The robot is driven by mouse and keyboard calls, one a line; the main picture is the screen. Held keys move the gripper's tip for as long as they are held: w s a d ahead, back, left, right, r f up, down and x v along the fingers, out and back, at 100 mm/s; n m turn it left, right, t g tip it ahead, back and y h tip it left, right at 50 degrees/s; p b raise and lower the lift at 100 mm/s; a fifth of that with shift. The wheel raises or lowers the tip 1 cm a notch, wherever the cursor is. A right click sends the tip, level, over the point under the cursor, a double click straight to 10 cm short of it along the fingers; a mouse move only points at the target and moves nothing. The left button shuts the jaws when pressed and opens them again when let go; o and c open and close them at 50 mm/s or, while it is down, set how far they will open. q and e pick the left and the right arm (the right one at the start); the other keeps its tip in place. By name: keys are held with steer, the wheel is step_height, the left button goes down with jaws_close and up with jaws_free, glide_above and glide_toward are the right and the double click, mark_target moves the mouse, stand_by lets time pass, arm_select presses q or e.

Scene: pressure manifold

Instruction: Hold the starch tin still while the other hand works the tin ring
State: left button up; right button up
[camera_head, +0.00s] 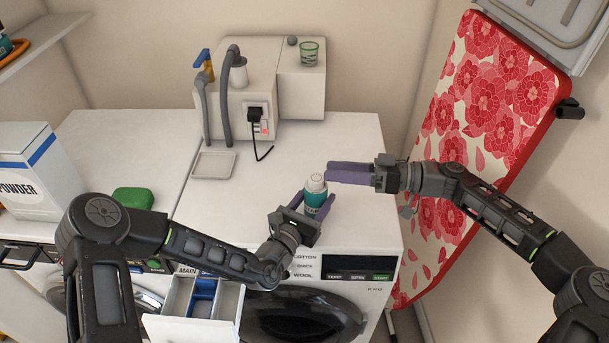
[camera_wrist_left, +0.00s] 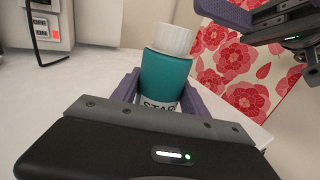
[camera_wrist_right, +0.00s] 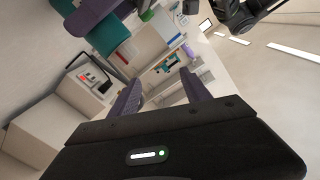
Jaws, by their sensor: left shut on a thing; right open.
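The starch tin (camera_head: 316,197) is a teal can with a white ribbed top, the tin ring (camera_head: 316,183), standing near the front of the washing machine top. My left gripper (camera_head: 318,202) is shut around the tin's body. In the left wrist view the tin (camera_wrist_left: 164,77) is between the purple fingers, its label partly hidden, with the white ring (camera_wrist_left: 174,39) clear above them. My right gripper (camera_head: 329,172) is open at the right of the ring, close to it in the head view. In the right wrist view its fingers (camera_wrist_right: 163,82) have no tin between them; the teal tin (camera_wrist_right: 107,32) shows at upper left.
A white dispenser unit (camera_head: 240,92) with hoses and a plug stands behind, a shallow tray (camera_head: 213,165) before it. A green block (camera_head: 133,197) and a powder box (camera_head: 35,170) are at left. A detergent drawer (camera_head: 195,308) is open in front. A floral ironing board (camera_head: 470,110) leans at right.

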mark_target(316, 181)
steer(key=d+f+n+t, duration=0.1)
steer(key=d+f+n, duration=0.3)
steer(key=f, duration=0.1)
steer(key=shift+w+t, duration=0.3)
steer(key=shift+w, duration=0.15)
steer(key=w+a, duration=0.2)
steer(key=a, duration=0.9)
steer(key=shift+w+a, duration=0.15)
steer(key=shift+a, duration=0.2)
steer(key=shift+c, duration=0.6)
jaws_close()
